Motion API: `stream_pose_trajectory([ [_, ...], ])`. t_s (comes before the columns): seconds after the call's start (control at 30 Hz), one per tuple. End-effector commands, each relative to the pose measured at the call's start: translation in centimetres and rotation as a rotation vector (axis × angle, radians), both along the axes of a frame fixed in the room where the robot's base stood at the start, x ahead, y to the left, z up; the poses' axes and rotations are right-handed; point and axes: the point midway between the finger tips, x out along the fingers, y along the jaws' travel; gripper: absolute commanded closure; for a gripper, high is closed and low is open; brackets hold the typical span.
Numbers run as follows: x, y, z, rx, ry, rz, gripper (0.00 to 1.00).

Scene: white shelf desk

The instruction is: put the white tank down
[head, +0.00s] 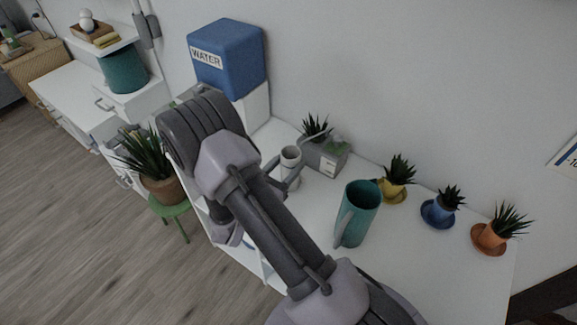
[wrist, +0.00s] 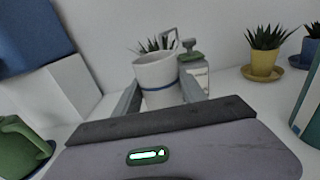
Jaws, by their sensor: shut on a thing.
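The white tank (wrist: 157,72) is a small open-topped white cylinder with a blue band, upright in the wrist view. It also shows in the head view as a white cylinder (head: 290,160) near the back of the white desk. My gripper (wrist: 160,90) is shut on it, with one finger on each side. In the head view my gripper (head: 284,176) is partly hidden by my arm. The tank's base is hidden, so I cannot tell whether it touches the desk (head: 315,205).
A grey box (head: 325,157) with a dark spiky plant (head: 315,127) stands just behind the tank. A teal jug (head: 358,212) stands to the right, with several potted plants beyond it. A blue WATER container (head: 228,60) sits on a white block (head: 254,106) at the left.

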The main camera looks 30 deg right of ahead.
Motion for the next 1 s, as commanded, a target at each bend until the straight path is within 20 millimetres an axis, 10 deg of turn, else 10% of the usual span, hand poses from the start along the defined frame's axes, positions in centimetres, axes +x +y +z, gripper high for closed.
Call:
stream_pose_trajectory([
  [0.17,0.0,0.0,-0.3,0.0,0.0,0.0,1.0],
  [0.2,0.0,0.0,-0.2,0.0,0.0,0.0,0.46],
  [0.3,0.0,0.0,-0.2,0.0,0.0,0.0,0.3],
  [0.67,-0.1,0.4,0.3,0.0,0.001,0.002,0.3],
  [1.0,-3.3,8.3,0.6,0.0,0.0,0.005,0.3],
])
